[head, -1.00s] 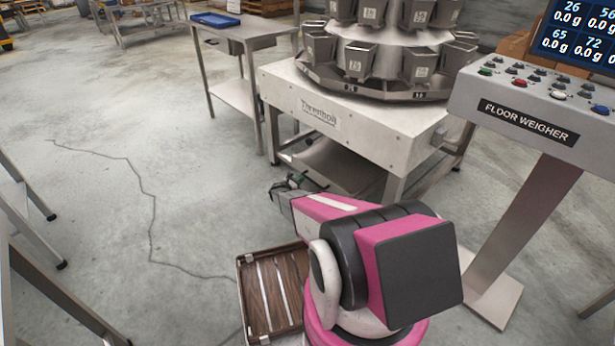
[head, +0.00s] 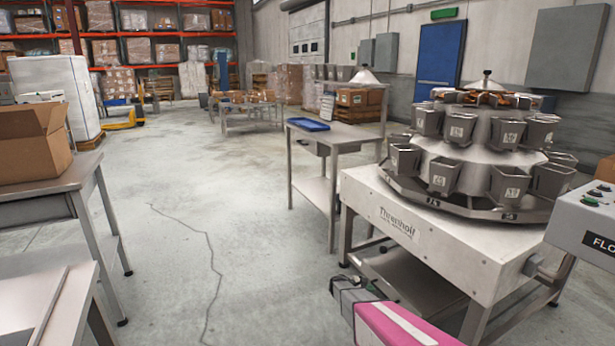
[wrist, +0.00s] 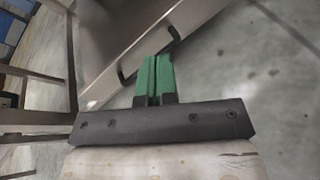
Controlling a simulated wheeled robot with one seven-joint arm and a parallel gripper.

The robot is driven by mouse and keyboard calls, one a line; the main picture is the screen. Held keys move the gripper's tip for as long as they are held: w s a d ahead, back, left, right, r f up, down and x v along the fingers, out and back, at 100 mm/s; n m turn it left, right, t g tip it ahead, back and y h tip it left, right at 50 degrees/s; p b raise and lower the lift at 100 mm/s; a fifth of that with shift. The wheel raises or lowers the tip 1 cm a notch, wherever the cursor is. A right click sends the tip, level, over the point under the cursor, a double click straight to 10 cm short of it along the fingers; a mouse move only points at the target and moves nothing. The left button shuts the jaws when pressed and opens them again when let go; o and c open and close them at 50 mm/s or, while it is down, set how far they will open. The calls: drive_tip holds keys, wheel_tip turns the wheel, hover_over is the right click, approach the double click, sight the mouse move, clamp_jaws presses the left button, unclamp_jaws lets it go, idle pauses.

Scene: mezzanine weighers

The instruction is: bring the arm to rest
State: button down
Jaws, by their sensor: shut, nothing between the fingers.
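My gripper (wrist: 153,82) shows in the wrist view with its green fingers together and nothing between them. Past the fingertips are bare concrete floor and metal frame parts. In the head view my gripper (head: 345,284) is at the lower middle, in front of the weigher's steel table. Its fingers are small and partly hidden there. My pink forearm reaches up from the bottom edge.
The multihead weigher (head: 470,150) stands on its table (head: 400,215) at right, close to my gripper. A control console (head: 588,225) is at the right edge. A bench with a blue tray (head: 307,124) stands behind. A carton (head: 30,145) sits on a left table. The middle floor is clear.

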drive_tip(key=s+a+r+m+g+y, duration=0.1)
drive_tip(key=s+a+r+m+y, duration=0.2)
drive_tip(key=s+r, duration=0.5)
drive_tip(key=s+a+r+m+g+y, duration=0.1)
drive_tip(key=s+a+r+m+y, duration=0.3)
drive_tip(key=s+r, duration=0.5)
drive_tip(key=s+a+r+m+y, duration=0.4)
drive_tip(key=s+r+m+y, duration=0.3)
drive_tip(key=s, duration=0.6)
wheel_tip(320, 180, up, 2)
drive_tip(key=shift+s+a+r+m+g, duration=0.15)
drive_tip(key=shift+s+m+g, duration=0.25)
drive_tip(key=shift+m, duration=0.5)
